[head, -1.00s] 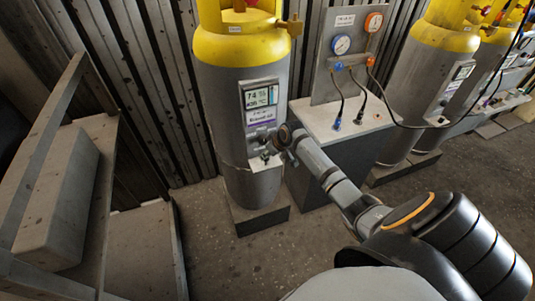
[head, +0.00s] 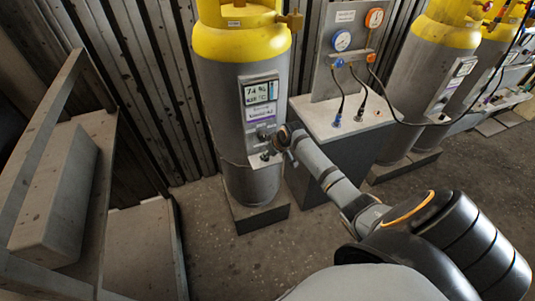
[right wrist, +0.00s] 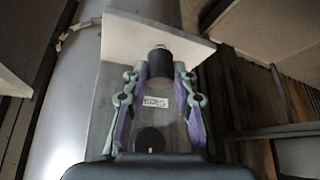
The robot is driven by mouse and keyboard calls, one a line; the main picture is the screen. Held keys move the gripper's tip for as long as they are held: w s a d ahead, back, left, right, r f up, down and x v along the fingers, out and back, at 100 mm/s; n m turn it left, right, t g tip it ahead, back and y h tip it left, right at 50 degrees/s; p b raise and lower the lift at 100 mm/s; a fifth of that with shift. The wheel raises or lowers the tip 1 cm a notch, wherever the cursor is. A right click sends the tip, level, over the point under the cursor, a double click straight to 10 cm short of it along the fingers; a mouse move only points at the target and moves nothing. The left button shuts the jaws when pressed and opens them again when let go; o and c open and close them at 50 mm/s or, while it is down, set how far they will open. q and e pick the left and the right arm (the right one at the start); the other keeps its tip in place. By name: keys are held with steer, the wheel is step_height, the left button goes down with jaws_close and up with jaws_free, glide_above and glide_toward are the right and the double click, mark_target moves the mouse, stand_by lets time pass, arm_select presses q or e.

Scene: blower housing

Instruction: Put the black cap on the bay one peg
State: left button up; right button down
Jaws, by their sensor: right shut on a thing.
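My right gripper (right wrist: 160,72) is shut on the black cap (right wrist: 160,68), which sits between its purple-padded fingertips in the right wrist view. The cap's top end looks lighter. Behind it is a grey plate with a small white label (right wrist: 156,102) and a second round black piece (right wrist: 149,140) nearer the wrist. In the head view my right gripper (head: 272,143) is at the lower front of the nearest yellow-topped cylinder (head: 226,110), just below its display. The cap is too small to make out there. I cannot pick out the peg. My left gripper is not in view.
A grey cabinet (head: 345,121) with gauges and hoses stands right of the cylinder. Further yellow-topped cylinders (head: 408,88) stand beyond it. A metal rack with a grey box (head: 55,195) is at the left. The floor in front is clear.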

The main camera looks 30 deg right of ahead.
steer(key=shift+f, duration=0.45)
steer(key=c, duration=1)
jaws_free()
steer(key=v, duration=1.2)
